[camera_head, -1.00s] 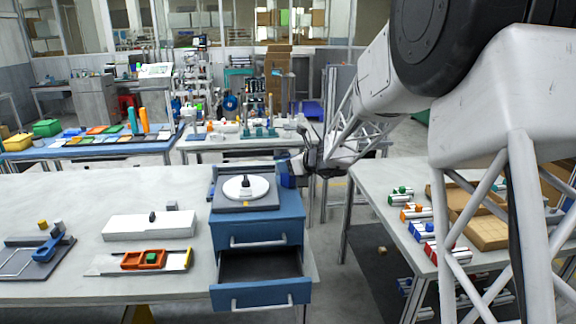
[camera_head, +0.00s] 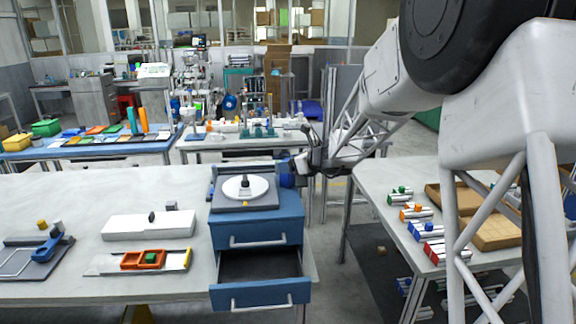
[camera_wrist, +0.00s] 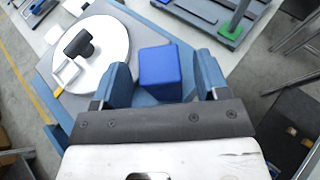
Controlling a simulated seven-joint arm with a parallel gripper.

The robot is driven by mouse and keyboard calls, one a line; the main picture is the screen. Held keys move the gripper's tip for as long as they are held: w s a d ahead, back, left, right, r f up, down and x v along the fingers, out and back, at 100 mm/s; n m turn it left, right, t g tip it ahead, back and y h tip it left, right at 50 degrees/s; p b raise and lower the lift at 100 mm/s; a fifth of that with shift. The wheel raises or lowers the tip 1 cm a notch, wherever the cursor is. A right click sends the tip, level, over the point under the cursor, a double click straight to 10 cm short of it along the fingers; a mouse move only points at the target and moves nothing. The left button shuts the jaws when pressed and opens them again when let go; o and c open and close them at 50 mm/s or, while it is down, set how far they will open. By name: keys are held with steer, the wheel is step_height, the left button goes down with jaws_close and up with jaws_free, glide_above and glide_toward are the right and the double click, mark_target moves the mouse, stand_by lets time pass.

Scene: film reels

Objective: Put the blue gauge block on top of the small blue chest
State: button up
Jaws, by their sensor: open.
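The blue gauge block (camera_wrist: 160,78) is between my gripper's fingers in the wrist view, with a visible gap on the right side. My gripper (camera_wrist: 161,60) is open around it, not clasping it. The small blue chest (camera_head: 262,229) stands at the right end of the left table, its lower drawer pulled open. In the head view the block (camera_head: 287,173) shows at the chest's back right edge, and it appears to rest on the chest top. My gripper (camera_head: 303,163) is just right of it. The block's underside is hidden.
A dark plate with a white disc and black knob (camera_head: 245,188) takes up most of the chest top, close to the block. A white case (camera_head: 150,226) and an orange tray (camera_head: 150,260) lie left. A gap of floor separates the right table (camera_head: 390,226).

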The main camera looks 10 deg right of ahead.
steer(key=v, duration=1)
steer(key=shift+s+r, duration=0.1)
stand_by(0.6)
steer(key=s+a+r+n+g+h, duration=0.1)
steer(key=s+a+n+g, duration=0.2)
steer(key=s+n, duration=0.65)
steer(key=s+a+r+n+g+h, duration=0.1)
steer(key=s+a+n+g+h, duration=0.2)
steer(key=s, duration=1.1)
steer(key=s+d+f+n+h, duration=0.2)
steer(key=s+n, duration=0.5)
steer(key=s, duration=0.5)
steer(key=s+d+f+n+g+h, duration=0.1)
steer(key=s+d+f+n+h, duration=0.1)
steer(key=s+n, duration=0.5)
steer(key=s+d+h, duration=0.1)
steer(key=s, duration=0.4)
steer(key=shift+d+h, duration=0.4)
